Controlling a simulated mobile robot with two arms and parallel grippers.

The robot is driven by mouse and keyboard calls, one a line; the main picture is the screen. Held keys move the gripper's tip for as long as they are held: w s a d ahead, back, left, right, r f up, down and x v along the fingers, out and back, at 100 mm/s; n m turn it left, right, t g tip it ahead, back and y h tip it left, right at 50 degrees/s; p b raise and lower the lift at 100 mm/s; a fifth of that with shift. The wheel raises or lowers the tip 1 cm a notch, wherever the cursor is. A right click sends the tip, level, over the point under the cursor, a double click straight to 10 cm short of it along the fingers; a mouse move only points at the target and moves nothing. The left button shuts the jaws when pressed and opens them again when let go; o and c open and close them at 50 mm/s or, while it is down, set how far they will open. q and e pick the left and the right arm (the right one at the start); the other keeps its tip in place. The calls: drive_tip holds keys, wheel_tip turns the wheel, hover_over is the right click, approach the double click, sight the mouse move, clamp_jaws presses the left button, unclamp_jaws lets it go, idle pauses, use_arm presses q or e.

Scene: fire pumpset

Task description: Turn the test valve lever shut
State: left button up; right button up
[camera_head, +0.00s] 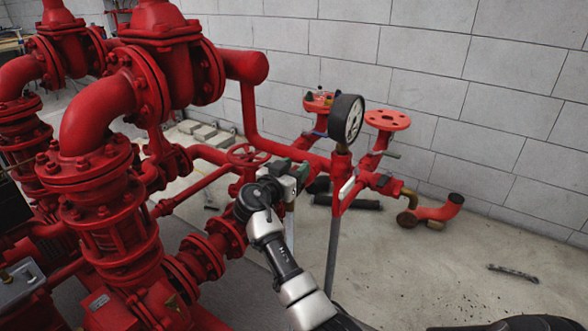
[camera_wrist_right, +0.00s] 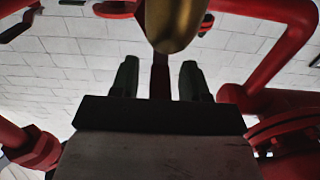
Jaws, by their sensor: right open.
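My right gripper (camera_head: 293,169) is among the red pipes, left of the gauge post. In the right wrist view its two dark green fingers (camera_wrist_right: 160,80) stand apart, open. A dark red bar (camera_wrist_right: 160,72) shows between them; I cannot tell whether it touches them or lies beyond. A brass rounded part (camera_wrist_right: 177,22) is close above the fingers. No lever is clearly marked as the test valve's. My left gripper is out of view.
A round pressure gauge (camera_head: 346,118) stands above the pipe right of the gripper. A red handwheel (camera_head: 248,154) is close on its left. Large red pumps and flanges (camera_head: 100,200) fill the left. A block wall (camera_head: 470,100) closes the back; the floor at right is mostly clear.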

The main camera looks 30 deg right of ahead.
clamp_jaws()
